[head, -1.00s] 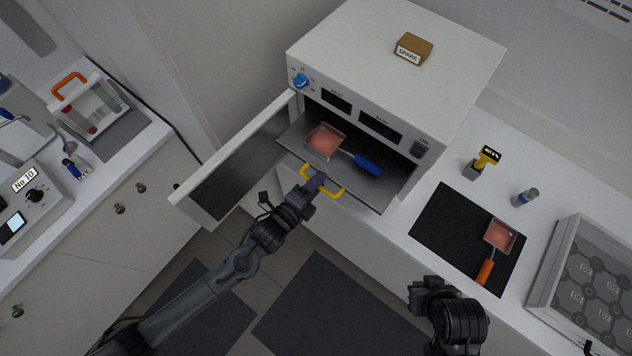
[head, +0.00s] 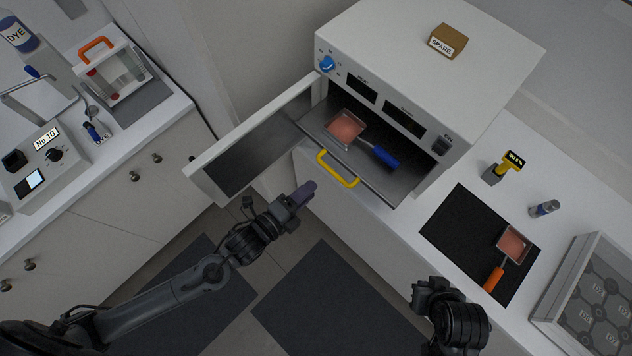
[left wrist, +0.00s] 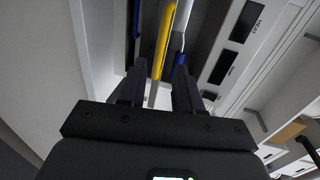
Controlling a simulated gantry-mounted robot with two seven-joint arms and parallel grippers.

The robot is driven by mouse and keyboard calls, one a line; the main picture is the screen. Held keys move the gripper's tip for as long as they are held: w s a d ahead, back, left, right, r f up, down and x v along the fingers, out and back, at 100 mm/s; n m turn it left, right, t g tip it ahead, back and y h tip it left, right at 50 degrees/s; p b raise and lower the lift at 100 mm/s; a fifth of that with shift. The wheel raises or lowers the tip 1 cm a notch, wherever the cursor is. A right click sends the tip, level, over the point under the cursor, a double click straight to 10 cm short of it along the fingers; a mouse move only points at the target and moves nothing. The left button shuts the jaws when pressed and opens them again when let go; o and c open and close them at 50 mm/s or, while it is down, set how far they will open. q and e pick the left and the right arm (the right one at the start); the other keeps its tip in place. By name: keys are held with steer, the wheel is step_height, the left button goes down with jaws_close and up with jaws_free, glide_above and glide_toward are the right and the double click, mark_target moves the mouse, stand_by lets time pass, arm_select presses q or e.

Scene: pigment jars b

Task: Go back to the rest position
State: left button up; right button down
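My left gripper (head: 304,194) is in front of the furnace, apart from the yellow handle (head: 338,170) of its pulled-out shelf. In the left wrist view its two fingers (left wrist: 156,92) stand apart with nothing held; the yellow handle (left wrist: 162,45) shows beyond them. My right gripper (head: 430,288) hangs over the front of the right counter; its fingers cannot be made out. The shelf (head: 310,124) carries a square pan (head: 346,128) of reddish powder with a blue handle (head: 380,153). The furnace door (head: 250,145) stands open to the left.
On the right counter, a pan with an orange handle (head: 494,279) lies on a black mat (head: 462,232). A yellow-headed meter (head: 508,164), a small jar (head: 543,208) and a glass-topped case (head: 560,300) are nearby. The left counter (head: 178,107) holds equipment. Floor between is clear.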

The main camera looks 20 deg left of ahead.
arm_select(q)
steer(key=shift+s+a+r, duration=0.2)
steer(key=shift+s, duration=0.25)
